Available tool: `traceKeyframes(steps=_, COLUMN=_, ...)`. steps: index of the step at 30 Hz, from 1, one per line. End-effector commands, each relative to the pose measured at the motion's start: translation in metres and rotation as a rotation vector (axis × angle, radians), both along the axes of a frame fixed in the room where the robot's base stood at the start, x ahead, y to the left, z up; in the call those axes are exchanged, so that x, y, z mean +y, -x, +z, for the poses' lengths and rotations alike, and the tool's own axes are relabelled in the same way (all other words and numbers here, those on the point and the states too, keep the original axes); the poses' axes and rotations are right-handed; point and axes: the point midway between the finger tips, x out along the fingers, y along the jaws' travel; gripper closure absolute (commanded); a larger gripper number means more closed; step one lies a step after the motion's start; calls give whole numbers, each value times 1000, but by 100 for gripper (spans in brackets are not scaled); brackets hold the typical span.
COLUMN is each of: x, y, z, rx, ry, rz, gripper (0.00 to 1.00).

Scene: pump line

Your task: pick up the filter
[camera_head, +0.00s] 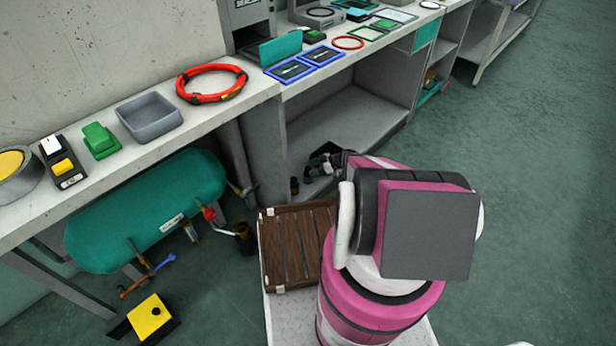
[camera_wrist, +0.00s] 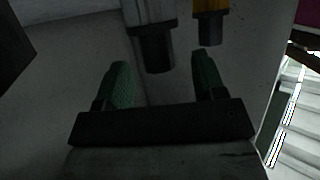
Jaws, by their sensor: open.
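No thing in view is plainly marked as the filter. In the wrist view a pale grey cylinder with a dark end (camera_wrist: 153,45) shows just beyond my gripper (camera_wrist: 163,82), between its two green fingers. The fingers are apart, with nothing clasped between them. A yellow-amber cylinder with a dark end (camera_wrist: 210,27) is just right of the grey one, beyond the right finger. In the head view my gripper (camera_head: 322,163) reaches into the lower shelf under the bench, partly hidden by my wrist. A small brown cylinder (camera_head: 294,186) stands left of it there.
The lower shelf (camera_head: 350,120) has bare room behind my gripper. The bench side panel (camera_head: 267,155) is close on the left, and the bench top is overhead. A brown slatted crate (camera_head: 290,245) is in front. A green tank (camera_head: 150,210) lies under the left bench.

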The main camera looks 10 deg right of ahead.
Motion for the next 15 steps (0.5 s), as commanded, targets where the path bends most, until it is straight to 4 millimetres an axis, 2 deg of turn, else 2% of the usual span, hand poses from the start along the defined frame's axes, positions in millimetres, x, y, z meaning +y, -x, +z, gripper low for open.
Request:
traceKeyframes(steps=9, x=36, y=-8, z=-18, rx=1, ry=0, rz=3, gripper=36)
traceKeyframes(steps=15, x=43, y=-9, z=-21, rx=0, ry=1, rz=0, gripper=36)
